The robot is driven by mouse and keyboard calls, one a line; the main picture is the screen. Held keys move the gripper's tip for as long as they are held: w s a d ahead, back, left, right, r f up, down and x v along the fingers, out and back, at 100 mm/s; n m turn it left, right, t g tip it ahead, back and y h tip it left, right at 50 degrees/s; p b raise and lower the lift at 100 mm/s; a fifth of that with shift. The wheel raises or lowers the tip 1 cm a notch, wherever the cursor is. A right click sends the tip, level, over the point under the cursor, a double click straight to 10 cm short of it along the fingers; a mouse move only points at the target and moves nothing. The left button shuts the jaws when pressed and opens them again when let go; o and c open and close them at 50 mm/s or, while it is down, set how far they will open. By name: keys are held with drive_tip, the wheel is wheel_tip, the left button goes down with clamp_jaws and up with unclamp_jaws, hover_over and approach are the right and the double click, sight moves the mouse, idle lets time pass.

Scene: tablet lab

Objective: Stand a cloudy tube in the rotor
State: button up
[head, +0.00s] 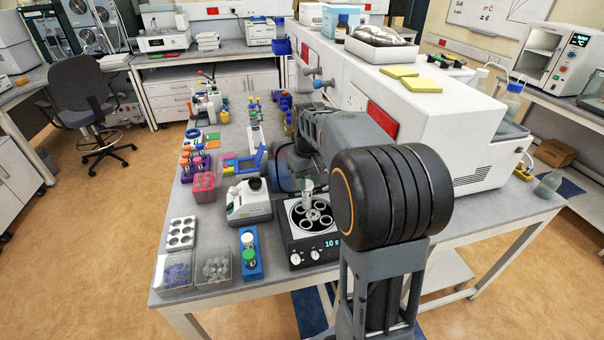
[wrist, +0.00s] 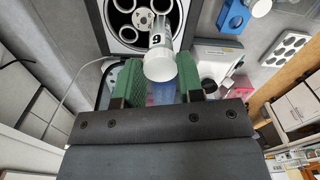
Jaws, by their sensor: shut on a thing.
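A whitish tube (head: 307,190) marked with a number is held over the rotor (head: 312,216) of the small dark centrifuge (head: 298,252). In the wrist view the tube (wrist: 160,62) sits between the green fingers of my gripper (wrist: 158,76), which is shut on it. Its far end overlaps the rotor (wrist: 142,20) in this view; I cannot tell whether it is inside a hole. The rotor has several round holes around a central hub. The gripper's fingers are mostly hidden in the head view.
A blue rack (head: 252,272) with capped tubes stands left of the centrifuge. A white-grey bench device (head: 248,203), a pink box (head: 203,187), a white well tray (head: 181,233) and clear bins (head: 173,273) stand nearby. A large white machine (head: 425,110) stands at the right.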

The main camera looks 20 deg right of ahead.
sight(307, 207)
drive_tip(key=shift+f+b, duration=0.45)
drive_tip(key=shift+f, duration=0.2)
drive_tip(key=shift+a+f, duration=0.2)
drive_tip(key=shift+s+d, duration=0.1)
drive_tip(key=shift+s, duration=0.05)
drive_tip(key=shift+f+b, duration=1.35)
drive_tip(key=shift+f, duration=0.45)
drive_tip(key=shift+f, duration=0.25)
drive_tip(key=shift+f+b, duration=0.3)
drive_tip(key=shift+f, duration=0.2)
drive_tip(key=shift+f+b, duration=0.5)
